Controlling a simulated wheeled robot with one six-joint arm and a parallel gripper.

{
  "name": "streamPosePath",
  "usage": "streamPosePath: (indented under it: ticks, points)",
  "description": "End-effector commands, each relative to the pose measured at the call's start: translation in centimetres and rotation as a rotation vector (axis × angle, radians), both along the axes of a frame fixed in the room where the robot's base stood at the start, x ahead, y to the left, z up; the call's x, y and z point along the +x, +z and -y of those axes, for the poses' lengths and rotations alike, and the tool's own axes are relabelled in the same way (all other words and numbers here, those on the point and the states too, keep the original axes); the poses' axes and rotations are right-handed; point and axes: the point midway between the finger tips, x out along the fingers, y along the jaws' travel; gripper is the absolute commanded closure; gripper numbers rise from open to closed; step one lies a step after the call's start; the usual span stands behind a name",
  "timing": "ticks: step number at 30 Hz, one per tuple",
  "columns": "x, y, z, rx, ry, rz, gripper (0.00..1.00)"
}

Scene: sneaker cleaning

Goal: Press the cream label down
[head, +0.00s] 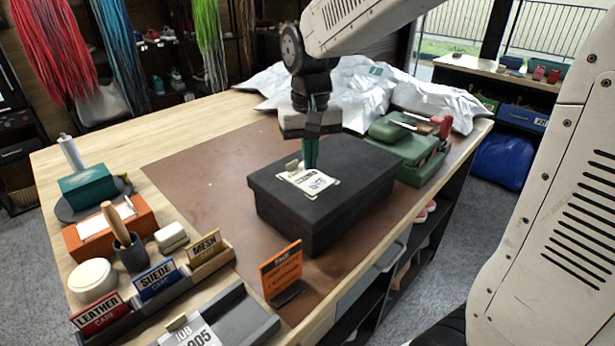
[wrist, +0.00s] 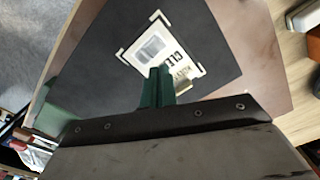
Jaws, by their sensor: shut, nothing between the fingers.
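The cream label (head: 314,182) lies on the lid of a dark grey shoebox (head: 345,196), within pale corner marks. In the wrist view the label (wrist: 180,48) shows dark print and a grey block, and sits within the corner marks on the box lid (wrist: 92,60). My gripper (head: 310,166) points down with its green fingers together and empty, at the label's back edge. In the wrist view the fingertips (wrist: 157,72) overlap the label's near edge and hide a little of it. Whether they touch the label or hover just above it, I cannot tell.
A brown mat (head: 200,180) lies under the box. A green device with a red handle (head: 408,140) stands close behind it to the right. An orange sign (head: 282,270) stands in front. Care signs, a brush and tins line the left. Silver bags (head: 350,88) lie at the back.

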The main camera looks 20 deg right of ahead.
Motion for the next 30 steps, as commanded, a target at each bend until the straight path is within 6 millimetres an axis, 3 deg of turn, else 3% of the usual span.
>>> streamPosePath:
  ticks: [18, 30]
  points:
    - [0.1, 4.8, 0.0, 0.0, 0.0, 0.002, 1.0]
    - [0.0, 5.1, 0.0, 0.0, 0.0, 0.001, 1.0]
